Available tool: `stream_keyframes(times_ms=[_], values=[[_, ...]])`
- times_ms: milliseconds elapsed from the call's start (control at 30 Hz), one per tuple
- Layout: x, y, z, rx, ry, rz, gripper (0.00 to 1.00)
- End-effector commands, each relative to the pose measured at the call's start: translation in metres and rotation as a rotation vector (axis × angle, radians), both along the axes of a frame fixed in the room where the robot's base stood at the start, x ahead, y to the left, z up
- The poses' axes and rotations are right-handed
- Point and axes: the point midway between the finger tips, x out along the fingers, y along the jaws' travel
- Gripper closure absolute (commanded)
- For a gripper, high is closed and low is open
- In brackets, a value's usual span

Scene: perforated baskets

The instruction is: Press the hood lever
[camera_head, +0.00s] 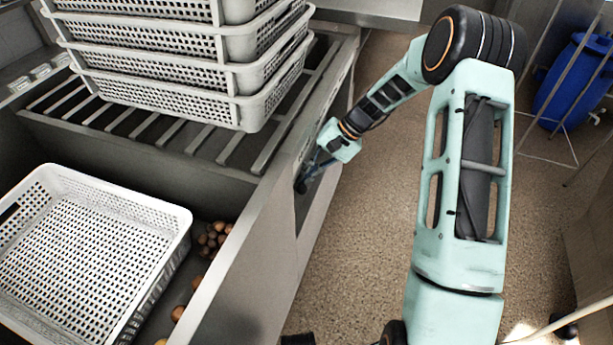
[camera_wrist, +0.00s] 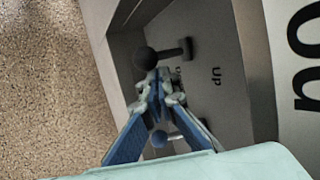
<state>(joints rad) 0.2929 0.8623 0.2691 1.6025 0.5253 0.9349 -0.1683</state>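A black ball-knobbed lever (camera_wrist: 146,59) sticks out of a recessed grey panel in the wrist view. The panel carries the label "Up" (camera_wrist: 216,76). My gripper (camera_wrist: 158,92) has its blue fingers brought together at the tips, just below the black knob; I cannot tell whether they touch it. A second round knob (camera_wrist: 160,139), bluish-grey, shows between the fingers, with a short shaft. In the head view my gripper (camera_head: 306,181) is at the recess in the side of the grey machine (camera_head: 240,255). The levers are not clear there.
Stacked white perforated baskets (camera_head: 190,75) stand on a slatted rack (camera_head: 230,145). Another white basket (camera_head: 183,218) sits lower left, with round brown items (camera_head: 213,238) beside it. A blue barrel (camera_head: 572,85) stands at the far right. The speckled floor (camera_head: 350,250) beside the machine is open.

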Motion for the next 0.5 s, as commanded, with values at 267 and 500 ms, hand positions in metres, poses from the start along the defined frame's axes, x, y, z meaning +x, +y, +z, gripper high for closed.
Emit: stream_keyframes(times_ms=[267,500], values=[[-0.0024,0.003,0.0008,0.004,0.005,0.005,1.0],[-0.0021,0.0024,0.0059,0.002,0.005,0.004,1.0]])
